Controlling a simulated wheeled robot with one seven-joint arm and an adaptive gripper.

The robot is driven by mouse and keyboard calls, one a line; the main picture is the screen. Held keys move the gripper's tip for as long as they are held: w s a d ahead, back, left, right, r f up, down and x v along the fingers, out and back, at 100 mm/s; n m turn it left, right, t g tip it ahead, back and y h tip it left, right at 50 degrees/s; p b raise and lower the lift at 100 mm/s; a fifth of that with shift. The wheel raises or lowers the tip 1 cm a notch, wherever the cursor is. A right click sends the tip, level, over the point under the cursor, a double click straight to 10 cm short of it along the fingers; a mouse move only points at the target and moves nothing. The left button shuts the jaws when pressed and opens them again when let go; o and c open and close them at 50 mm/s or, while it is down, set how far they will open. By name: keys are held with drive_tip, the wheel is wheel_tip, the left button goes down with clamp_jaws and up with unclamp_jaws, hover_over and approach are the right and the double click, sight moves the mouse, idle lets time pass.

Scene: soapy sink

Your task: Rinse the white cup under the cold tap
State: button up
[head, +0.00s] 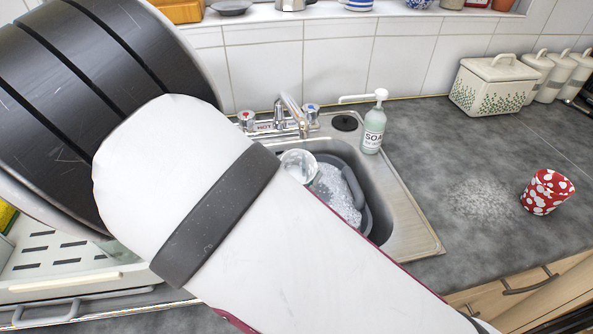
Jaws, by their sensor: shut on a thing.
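The mixer tap (298,121) stands at the back of the sink, its spout upright and angled. The left handle (246,119) has a red mark and the word HOT beside it; the right handle (311,113) has a blue mark. No running water shows. A clear, pale rounded vessel (299,165) is at the sink's left, just below the tap, partly cut off by my arm; I cannot tell if it is the white cup. No plainly white cup shows. My arm crosses the picture and hides part of the sink. My gripper is out of sight.
A grey bowl (361,196) with suds (338,194) sits in the steel sink (413,228). A soap bottle (374,126) stands at its back right. A dish rack (62,262) is at left.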

drive_tip(key=shift+d, duration=0.15)
drive_tip(key=shift+w+d, duration=0.2)
drive_tip(key=shift+d, duration=0.2)
drive_tip(key=s+d+p, duration=0.2)
drive_tip(key=s+d, duration=0.1)
drive_tip(key=s, duration=0.4)
drive_tip(key=shift+s, duration=0.25)
idle(0.6)
idle(1.1)
drive_tip(key=s+d+r+p, duration=0.1)
drive_tip(key=s+r+p, duration=0.2)
drive_tip(key=s+r, duration=0.1)
drive_tip(key=shift+s+d, duration=0.3)
drive_tip(key=shift+d, duration=0.05)
drive_tip(key=shift+s, duration=0.1)
idle(1.5)
